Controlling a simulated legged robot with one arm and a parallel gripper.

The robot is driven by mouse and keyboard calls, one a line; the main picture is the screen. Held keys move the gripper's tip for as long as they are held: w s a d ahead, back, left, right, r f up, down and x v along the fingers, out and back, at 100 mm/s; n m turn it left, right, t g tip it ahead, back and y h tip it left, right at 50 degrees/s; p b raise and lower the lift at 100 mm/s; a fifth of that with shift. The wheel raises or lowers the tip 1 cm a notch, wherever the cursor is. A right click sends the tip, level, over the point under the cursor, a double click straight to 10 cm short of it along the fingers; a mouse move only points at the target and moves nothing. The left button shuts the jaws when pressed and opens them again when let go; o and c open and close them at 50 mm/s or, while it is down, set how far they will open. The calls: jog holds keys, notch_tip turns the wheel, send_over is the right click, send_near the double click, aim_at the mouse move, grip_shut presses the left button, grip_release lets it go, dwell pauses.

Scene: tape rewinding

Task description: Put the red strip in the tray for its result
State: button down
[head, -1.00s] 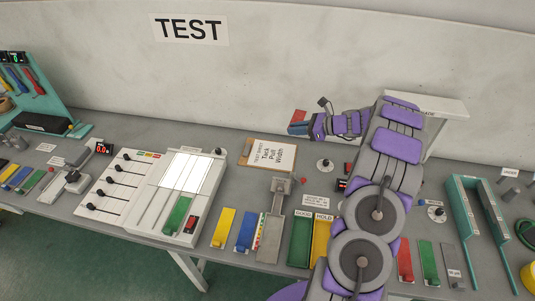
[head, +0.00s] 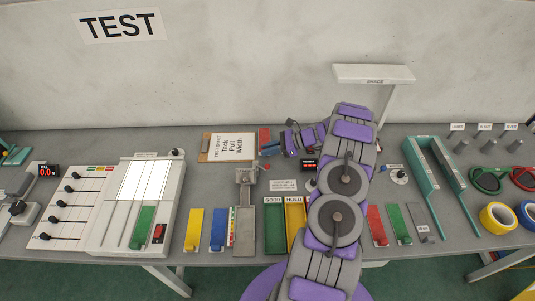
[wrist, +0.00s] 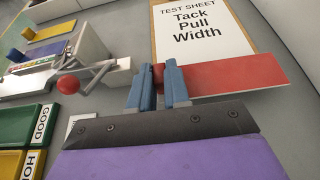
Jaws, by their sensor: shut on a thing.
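My gripper (head: 268,150) is shut on a red strip (head: 265,134) near the back of the bench, just right of the test sheet. In the wrist view the blue fingers (wrist: 160,86) pinch the strip (wrist: 235,79) near its left end. The strip extends right across the lower part of the sheet in that view. A green tray labelled GOOD (head: 275,228) and a yellow tray labelled HOLD (head: 295,222) stand side by side at the front. Both trays also show in the wrist view's left edge. Another red strip (head: 377,225) lies right of my arm.
A light panel (head: 141,182) is at left. A teal frame (head: 435,170) and tape rolls are at right. My arm hides part of the bench centre.

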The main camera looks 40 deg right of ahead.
notch_tip(320, 180, down, 2)
jog(key=shift+f, duration=0.2)
jog(key=shift+a, duration=0.1)
jog(key=c, duration=1.1)
grip_release()
jog(key=shift+f, duration=0.1)
